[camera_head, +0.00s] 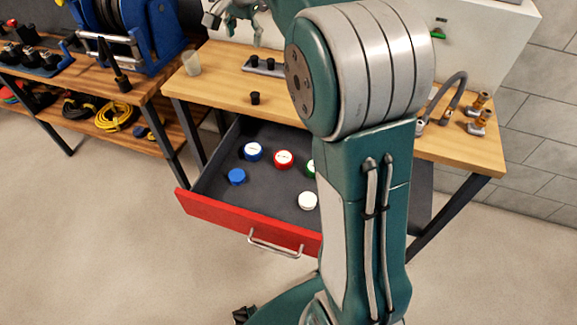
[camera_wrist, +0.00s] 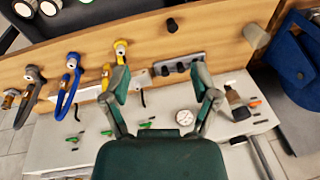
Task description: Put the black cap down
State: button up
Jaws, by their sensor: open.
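A small black cap (camera_head: 255,98) stands on the wooden bench (camera_head: 222,95), near its front edge and above the open drawer. It also shows in the wrist view (camera_wrist: 172,25), apart from my gripper. My gripper (camera_wrist: 163,82) is open, its two fingers spread with nothing between them. In the head view my gripper (camera_head: 236,24) is at the top, over the back of the bench, behind the cap. A low grey rack (camera_wrist: 163,68) with several black pieces sits behind the cap; it shows in the head view too (camera_head: 264,68).
The red-fronted drawer (camera_head: 225,215) is pulled out and holds several round coloured lids. A beige cup (camera_head: 192,64) stands left on the bench. A blue hose reel (camera_head: 155,35) is on the left bench. Hoses with brass fittings (camera_head: 480,112) lie right.

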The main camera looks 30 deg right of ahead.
jog(key=s+a+n+t, duration=0.25)
jog(key=s+n, duration=0.35)
jog(key=s, duration=1.2)
jog(key=s+a+f+n, duration=0.1)
jog(key=s+f+n, duration=0.1)
jog(key=s, duration=0.4)
jog(key=s+a+f+n, duration=0.1)
jog(key=s+f+n, duration=0.1)
jog(key=s+f, duration=0.3)
jog(key=shift+s+f+t, duration=0.3)
jog(key=shift+s+t, duration=0.05)
jog(key=shift+s, duration=0.65)
jog(key=shift+a, duration=0.1)
